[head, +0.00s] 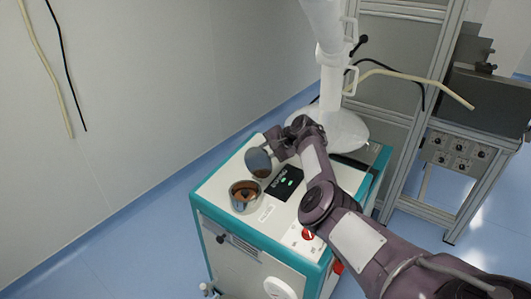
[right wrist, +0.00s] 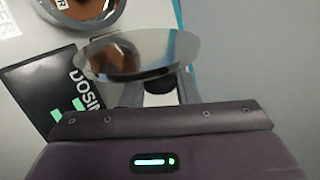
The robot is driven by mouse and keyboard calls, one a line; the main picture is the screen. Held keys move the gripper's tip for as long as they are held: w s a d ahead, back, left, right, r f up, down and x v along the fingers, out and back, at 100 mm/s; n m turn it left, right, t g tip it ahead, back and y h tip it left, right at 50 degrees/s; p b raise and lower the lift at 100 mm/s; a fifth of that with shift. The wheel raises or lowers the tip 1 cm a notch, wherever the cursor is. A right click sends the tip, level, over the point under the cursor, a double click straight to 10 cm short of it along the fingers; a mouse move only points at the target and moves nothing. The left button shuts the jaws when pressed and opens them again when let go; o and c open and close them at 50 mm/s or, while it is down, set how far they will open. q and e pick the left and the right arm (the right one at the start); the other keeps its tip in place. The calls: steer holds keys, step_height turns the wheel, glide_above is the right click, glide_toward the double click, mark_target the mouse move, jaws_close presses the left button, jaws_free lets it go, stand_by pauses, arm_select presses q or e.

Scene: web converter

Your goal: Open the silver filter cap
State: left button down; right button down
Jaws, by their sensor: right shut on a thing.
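The silver filter cap (head: 259,162) is a round, shiny disc. It is off the filter housing (head: 245,196) and held tilted above and behind it in the head view. The housing is an open silver cup with a brown-orange inside, set in the machine's top. My right gripper (head: 276,150) is shut on the cap. In the right wrist view the cap (right wrist: 140,55) sits between the fingers, and part of the housing (right wrist: 85,12) shows at the top left. My left gripper is not in either view.
The white and teal machine (head: 222,190) carries a black display panel (head: 286,183) and a red knob (head: 308,234). A white column with a round base (head: 330,130) stands behind. A metal frame (head: 400,120) is at the right. Floor at the left is clear.

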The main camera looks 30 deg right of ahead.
steer(key=shift+d+f, duration=0.1)
steer(key=shift+d, duration=0.05)
stand_by(0.3)
steer(key=c, duration=1.1)
jaws_free()
steer(key=shift+w, duration=0.15)
steer(key=shift+s+d+r, duration=0.15)
steer(key=shift+s+r, duration=0.1)
steer(key=shift+r, duration=0.1)
steer(key=shift+b+v, duration=0.3)
steer(key=shift+v, duration=3.1)
